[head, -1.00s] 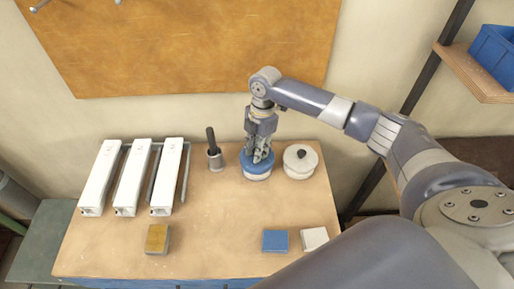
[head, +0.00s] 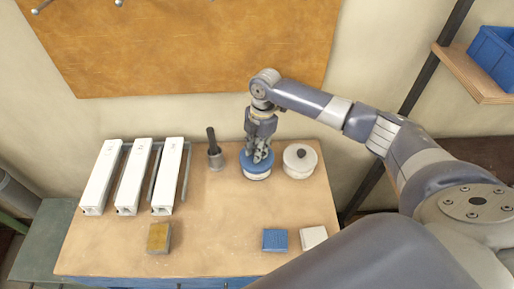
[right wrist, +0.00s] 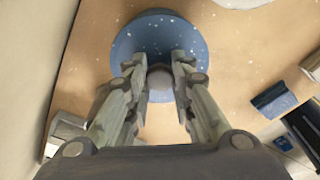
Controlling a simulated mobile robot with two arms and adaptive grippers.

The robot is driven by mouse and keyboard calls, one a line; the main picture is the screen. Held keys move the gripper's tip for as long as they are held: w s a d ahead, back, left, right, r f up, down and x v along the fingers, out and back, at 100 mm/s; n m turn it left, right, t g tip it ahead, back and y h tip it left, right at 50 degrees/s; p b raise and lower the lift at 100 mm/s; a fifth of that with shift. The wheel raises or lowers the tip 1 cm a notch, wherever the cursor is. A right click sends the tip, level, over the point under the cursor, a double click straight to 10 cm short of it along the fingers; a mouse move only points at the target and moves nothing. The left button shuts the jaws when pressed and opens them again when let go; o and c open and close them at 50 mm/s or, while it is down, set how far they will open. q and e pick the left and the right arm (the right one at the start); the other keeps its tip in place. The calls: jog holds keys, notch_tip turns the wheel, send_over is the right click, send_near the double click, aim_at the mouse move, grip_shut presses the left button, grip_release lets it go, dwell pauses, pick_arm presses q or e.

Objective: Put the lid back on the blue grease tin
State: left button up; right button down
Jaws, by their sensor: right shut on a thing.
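The blue lid (head: 256,166) is on top of a round tin with a pale body (head: 257,177), near the back of the bench. It looks level on the tin; whether it is fully seated I cannot tell. In the right wrist view the lid (right wrist: 152,38) is a blue disc with a grey knob (right wrist: 160,77). My right gripper (head: 258,157) comes down from above and is shut on the lid's knob, with one finger on each side in the right wrist view (right wrist: 160,75). My left gripper is in neither view.
A white lidded pot (head: 300,160) with a dark knob stands close to the right. A grey cup (head: 215,160) holding a dark-handled tool stands to the left, beside white profiles (head: 168,177) on a rack. Small blue (head: 275,240), white (head: 314,237) and yellow (head: 158,238) blocks lie in front.

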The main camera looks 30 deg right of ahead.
jog(key=shift+p, duration=0.3)
dwell(0.6)
dwell(0.4)
jog(key=c, duration=0.8)
grip_release()
jog(key=shift+c, duration=0.2)
jog(key=shift+r+p, duration=3.5)
grip_shut()
